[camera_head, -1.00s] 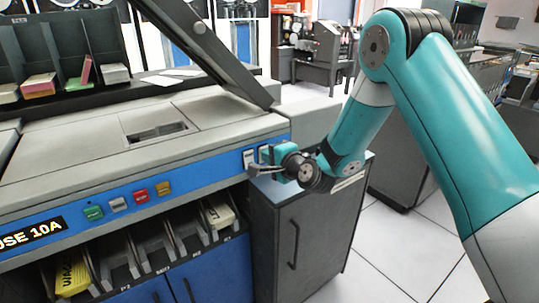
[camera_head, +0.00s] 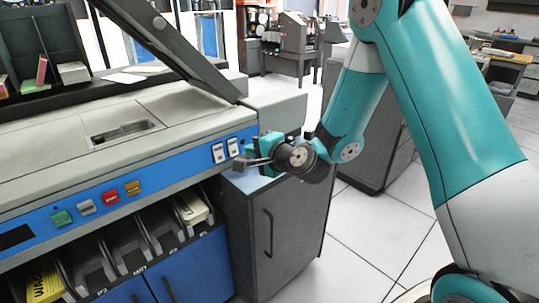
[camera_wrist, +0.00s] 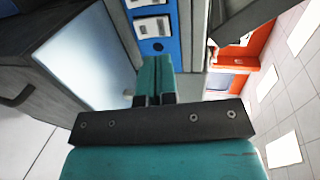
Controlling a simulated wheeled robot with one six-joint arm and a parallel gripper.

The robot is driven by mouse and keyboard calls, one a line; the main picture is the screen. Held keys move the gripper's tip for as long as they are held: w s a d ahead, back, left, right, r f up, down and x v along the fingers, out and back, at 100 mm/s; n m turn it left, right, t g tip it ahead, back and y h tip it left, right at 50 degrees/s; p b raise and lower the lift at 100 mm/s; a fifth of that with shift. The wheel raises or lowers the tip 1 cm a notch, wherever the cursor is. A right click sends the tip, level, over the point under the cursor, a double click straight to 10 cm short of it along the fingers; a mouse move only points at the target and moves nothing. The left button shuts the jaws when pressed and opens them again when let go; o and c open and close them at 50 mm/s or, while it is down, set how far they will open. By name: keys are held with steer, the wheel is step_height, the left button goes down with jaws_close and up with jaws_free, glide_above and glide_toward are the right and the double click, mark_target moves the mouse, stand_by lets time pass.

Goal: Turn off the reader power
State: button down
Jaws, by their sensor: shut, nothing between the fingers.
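The card machine has a blue front strip with two white rocker switches, a left one (camera_head: 218,153) and a right one (camera_head: 233,147), at its right end. The switches also show in the wrist view, one in full (camera_wrist: 153,26) and one cut by the top edge. My gripper (camera_head: 246,162) is just in front of and slightly below the right switch. In the wrist view the teal fingers (camera_wrist: 155,72) are together and empty, pointing at the blue strip just short of the switch. I cannot tell whether they touch the panel. No switch label is readable.
Green (camera_head: 62,218), grey, red and yellow buttons sit further left on the strip. Card pockets (camera_head: 130,245) lie below. A grey cabinet (camera_head: 290,225) stands under my gripper. A raised dark lid arm (camera_head: 170,45) slants above. White floor is clear at right.

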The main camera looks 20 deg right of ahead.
steer(key=v, duration=0.2)
steer(key=r+b+v, duration=0.1)
steer(key=v, duration=0.2)
steer(key=shift+d+r, duration=0.1)
steer(key=shift+d, duration=0.2)
steer(key=s+a+r+n+g+y, duration=0.4)
steer(key=s+a+n+g, duration=0.4)
steer(key=s+a+n, duration=0.4)
steer(key=s+d+r+n+g+h, duration=0.1)
steer(key=s+n+g+h, duration=0.15)
steer(key=s+n, duration=0.4)
steer(key=s+d+n+g+h, duration=0.2)
steer(key=s+n+g, duration=0.1)
steer(key=s, duration=0.6)
step_height(320, 180, up, 16)
steer(key=p, duration=1.5)
steer(key=shift+s+f+g, duration=0.2)
steer(key=shift+s+g, duration=0.15)
